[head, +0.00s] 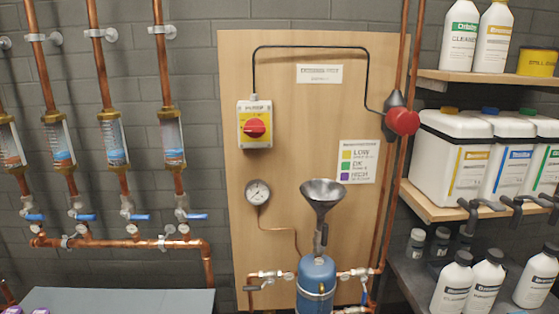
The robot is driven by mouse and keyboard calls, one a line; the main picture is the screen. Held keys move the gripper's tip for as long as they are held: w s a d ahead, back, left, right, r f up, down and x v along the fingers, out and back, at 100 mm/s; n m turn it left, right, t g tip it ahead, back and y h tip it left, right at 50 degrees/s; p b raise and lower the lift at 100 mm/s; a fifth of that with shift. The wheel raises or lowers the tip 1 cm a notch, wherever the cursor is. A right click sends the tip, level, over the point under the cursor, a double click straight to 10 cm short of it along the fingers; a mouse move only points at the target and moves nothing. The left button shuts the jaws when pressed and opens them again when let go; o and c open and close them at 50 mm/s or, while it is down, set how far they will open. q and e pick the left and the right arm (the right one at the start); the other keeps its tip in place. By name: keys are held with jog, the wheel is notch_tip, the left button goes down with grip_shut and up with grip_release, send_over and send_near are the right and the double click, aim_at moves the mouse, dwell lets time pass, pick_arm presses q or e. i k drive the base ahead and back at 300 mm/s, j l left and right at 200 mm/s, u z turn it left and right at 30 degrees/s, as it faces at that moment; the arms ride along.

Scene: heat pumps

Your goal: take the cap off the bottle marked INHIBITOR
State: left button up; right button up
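No bottle label clearly reads INHIBITOR in the head view. The tops of both are cut off by the frame. Lower right, three white bottles with black caps stand upright: a left one (452,287), a middle one (484,284) and a right one (536,278). Their labels are too small to read. Neither of my grippers shows.
White canisters (452,155) with taps stand on the middle wooden shelf (425,201), above small dark-capped jars (440,240). A funnel (323,195) sits above a blue vessel (316,283) before the wooden panel (285,80). Copper pipes with flow meters (112,143) line the left wall. A grey surface (120,300) is lower left.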

aim_at(489, 277)
jog(key=z, duration=1.4)
